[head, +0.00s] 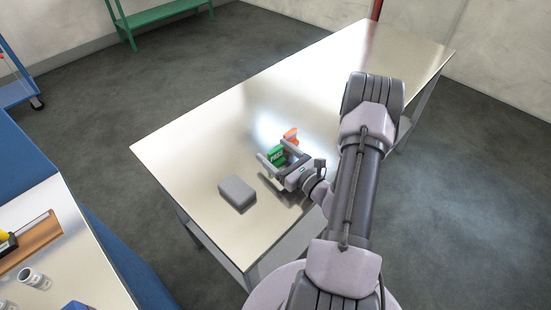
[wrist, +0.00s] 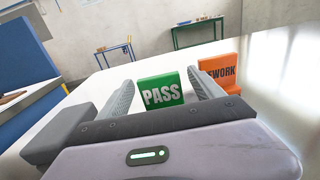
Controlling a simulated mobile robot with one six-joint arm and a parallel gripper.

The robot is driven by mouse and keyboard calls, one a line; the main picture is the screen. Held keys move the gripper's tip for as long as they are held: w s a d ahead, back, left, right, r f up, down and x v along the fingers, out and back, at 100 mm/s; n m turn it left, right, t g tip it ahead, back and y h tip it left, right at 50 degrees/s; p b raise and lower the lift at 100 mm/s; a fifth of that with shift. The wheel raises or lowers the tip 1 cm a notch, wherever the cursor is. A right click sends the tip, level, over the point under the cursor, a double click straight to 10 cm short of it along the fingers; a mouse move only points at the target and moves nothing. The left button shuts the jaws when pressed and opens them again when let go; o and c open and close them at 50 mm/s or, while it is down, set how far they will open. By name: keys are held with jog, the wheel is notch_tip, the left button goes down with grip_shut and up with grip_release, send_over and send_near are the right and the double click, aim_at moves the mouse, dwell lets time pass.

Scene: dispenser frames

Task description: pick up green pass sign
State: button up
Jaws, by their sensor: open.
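The green pass sign (head: 276,155) stands upright on the metal table (head: 200,130). In the wrist view the green pass sign (wrist: 160,91) shows its white PASS lettering facing me, between my two fingers. My gripper (head: 270,158) is open and low over the table, with a finger on each side of the sign. In the wrist view my gripper (wrist: 160,80) shows gaps between the fingers and the sign's sides, the right gap looking small.
An orange rework sign (head: 291,135) stands just behind and right of the green one; it also shows in the wrist view (wrist: 219,72). A grey block (head: 237,194) lies to the left of my gripper. The far half of the table is clear.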

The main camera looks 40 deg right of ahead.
jog(key=c, duration=1.5)
jog(key=shift+o, duration=0.2)
